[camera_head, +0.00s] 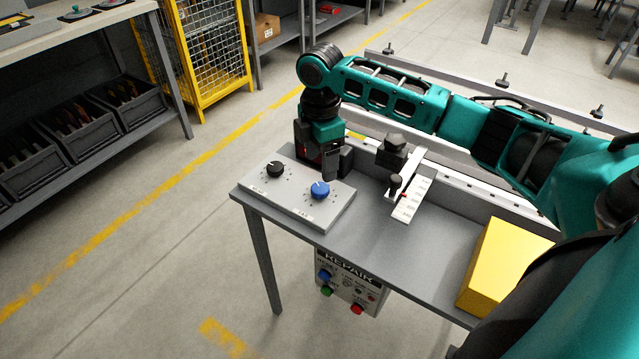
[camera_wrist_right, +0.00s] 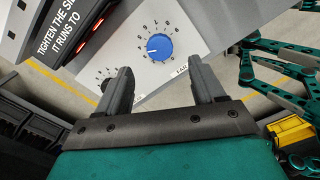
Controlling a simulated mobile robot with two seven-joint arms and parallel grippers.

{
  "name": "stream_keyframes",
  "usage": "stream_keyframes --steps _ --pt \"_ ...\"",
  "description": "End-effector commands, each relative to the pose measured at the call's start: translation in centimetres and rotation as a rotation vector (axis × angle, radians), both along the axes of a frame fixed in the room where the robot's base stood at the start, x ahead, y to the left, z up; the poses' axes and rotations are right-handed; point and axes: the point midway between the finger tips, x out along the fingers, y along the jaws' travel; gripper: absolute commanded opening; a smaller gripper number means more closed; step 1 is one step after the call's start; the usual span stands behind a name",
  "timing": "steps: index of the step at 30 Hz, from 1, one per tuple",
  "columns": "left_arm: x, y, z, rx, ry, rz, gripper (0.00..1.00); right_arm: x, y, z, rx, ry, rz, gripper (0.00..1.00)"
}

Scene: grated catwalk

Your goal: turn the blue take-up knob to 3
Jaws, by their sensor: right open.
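The blue take-up knob (camera_head: 320,190) sits on the right part of a light grey panel (camera_head: 300,208) on the table. It also shows in the right wrist view (camera_wrist_right: 160,46), with a white pointer mark toward the left of the picture and small numbers around it, too small to read surely. My right gripper (camera_head: 336,172) is just behind and above the knob, its fingers apart and empty. In the right wrist view its fingers (camera_wrist_right: 160,76) point toward the panel, with the knob beyond them and not touched. My left gripper is out of view.
A black knob (camera_head: 275,169) sits left of the blue one. A lever with a white scale (camera_head: 411,201) stands to the right, and a yellow box (camera_head: 503,262) lies at the table's right. A button box (camera_head: 348,284) hangs below the front edge.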

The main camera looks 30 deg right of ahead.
Motion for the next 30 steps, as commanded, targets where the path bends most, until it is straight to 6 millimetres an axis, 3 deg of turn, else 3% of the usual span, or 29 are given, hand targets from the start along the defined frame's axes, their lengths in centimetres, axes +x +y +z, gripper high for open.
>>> stream_keyframes --steps 1,6,12,23,30 --pt "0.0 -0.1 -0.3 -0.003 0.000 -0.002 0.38 -0.1 0.0 -1.4 0.000 0.003 -0.001 0.68" --pt "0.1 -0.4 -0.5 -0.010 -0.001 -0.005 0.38 0.0 0.1 -4.5 0.000 0.001 -0.001 0.68" --pt "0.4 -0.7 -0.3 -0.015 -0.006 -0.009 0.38 0.0 0.0 -6.6 0.000 0.000 0.000 0.68" --pt "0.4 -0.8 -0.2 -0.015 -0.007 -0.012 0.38 0.0 0.0 -7.0 0.001 -0.002 0.000 0.68" --pt "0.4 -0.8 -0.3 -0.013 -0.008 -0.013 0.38 0.0 0.0 -7.0 0.001 -0.002 -0.001 0.46"
